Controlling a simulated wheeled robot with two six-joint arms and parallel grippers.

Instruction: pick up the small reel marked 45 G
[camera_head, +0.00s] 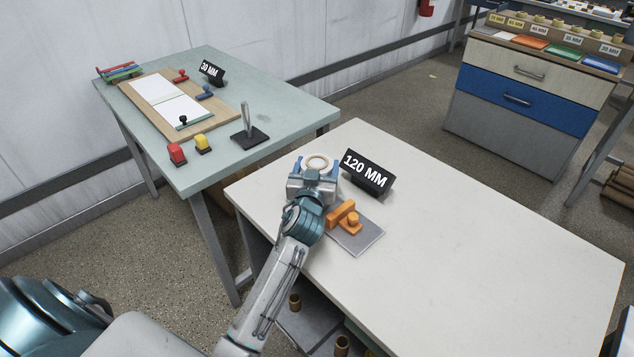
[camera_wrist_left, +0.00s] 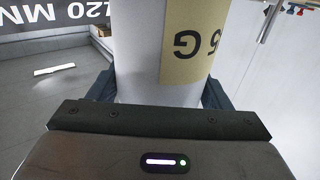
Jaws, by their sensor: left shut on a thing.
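My left gripper (camera_head: 316,176) is shut on a small white reel (camera_head: 317,162) near the far left corner of the white table (camera_head: 470,240). The reel's round top with a tan ring shows just beyond the jaws. In the left wrist view the white reel (camera_wrist_left: 138,50) stands between the two dark blue fingers (camera_wrist_left: 158,88). Its tan label (camera_wrist_left: 190,42) reads "5 G" upside down; the rest of the marking is out of sight. The reel's bottom is hidden, so I cannot tell whether it touches the table. My right gripper is not in view.
A black "120 MM" sign (camera_head: 367,172) stands right of the reel. An orange tool (camera_head: 345,215) on a grey plate (camera_head: 357,238) lies close to my left wrist. A green table (camera_head: 250,93) stands behind left. The white table's right side is clear.

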